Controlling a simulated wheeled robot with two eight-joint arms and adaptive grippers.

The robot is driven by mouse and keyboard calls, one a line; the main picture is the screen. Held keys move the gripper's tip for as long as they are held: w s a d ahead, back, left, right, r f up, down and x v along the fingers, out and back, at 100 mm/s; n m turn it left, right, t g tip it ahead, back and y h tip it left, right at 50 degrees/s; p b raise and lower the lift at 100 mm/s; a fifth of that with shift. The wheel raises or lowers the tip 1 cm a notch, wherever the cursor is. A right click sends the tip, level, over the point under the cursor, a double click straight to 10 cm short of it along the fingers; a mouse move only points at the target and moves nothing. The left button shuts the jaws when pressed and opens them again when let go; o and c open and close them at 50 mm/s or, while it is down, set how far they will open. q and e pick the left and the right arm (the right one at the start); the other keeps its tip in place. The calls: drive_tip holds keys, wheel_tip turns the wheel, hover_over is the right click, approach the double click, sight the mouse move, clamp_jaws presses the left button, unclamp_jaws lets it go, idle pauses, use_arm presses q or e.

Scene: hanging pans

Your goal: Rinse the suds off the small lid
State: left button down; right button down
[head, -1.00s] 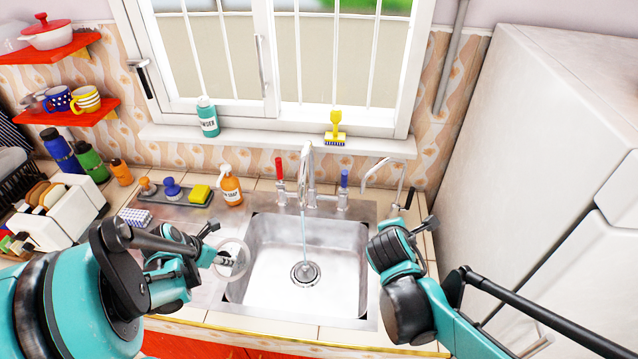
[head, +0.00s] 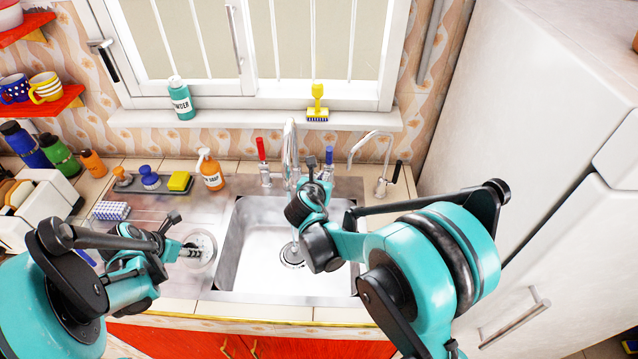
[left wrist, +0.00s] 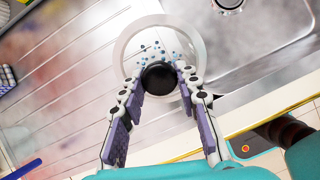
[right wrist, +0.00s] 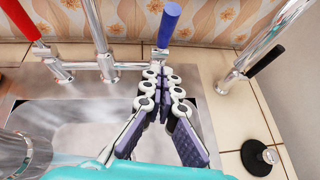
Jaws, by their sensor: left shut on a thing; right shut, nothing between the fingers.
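The small lid (head: 197,249) is a clear glass disc with a black knob (left wrist: 159,78) and several bluish suds dots on its top, seen in the left wrist view. My left gripper (left wrist: 157,72) is shut on the knob and holds the lid over the drainboard, left of the basin. My right gripper (right wrist: 160,72) is shut and empty, its fingertips close to the blue tap handle (right wrist: 168,24); I cannot tell whether they touch. The chrome faucet (head: 290,150) stands behind the basin (head: 255,225). A thin water stream seems to run toward the drain, partly hidden by my right arm.
The red tap handle (head: 261,149) is left of the spout. A second small faucet (head: 372,160) stands to the right.

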sight(327, 154)
use_arm(q)
drive_tip(key=shift+f+b, duration=0.3)
drive_tip(key=shift+f, duration=0.15)
use_arm(e)
drive_tip(key=w, duration=0.2)
drive_tip(key=w+d, duration=0.1)
drive_tip(key=w, duration=0.2)
drive_tip(key=shift+d+f, duration=0.1)
drive_tip(key=shift+f, duration=0.1)
drive_tip(key=shift+w+r, duration=0.2)
drive_tip(key=shift+w, duration=0.25)
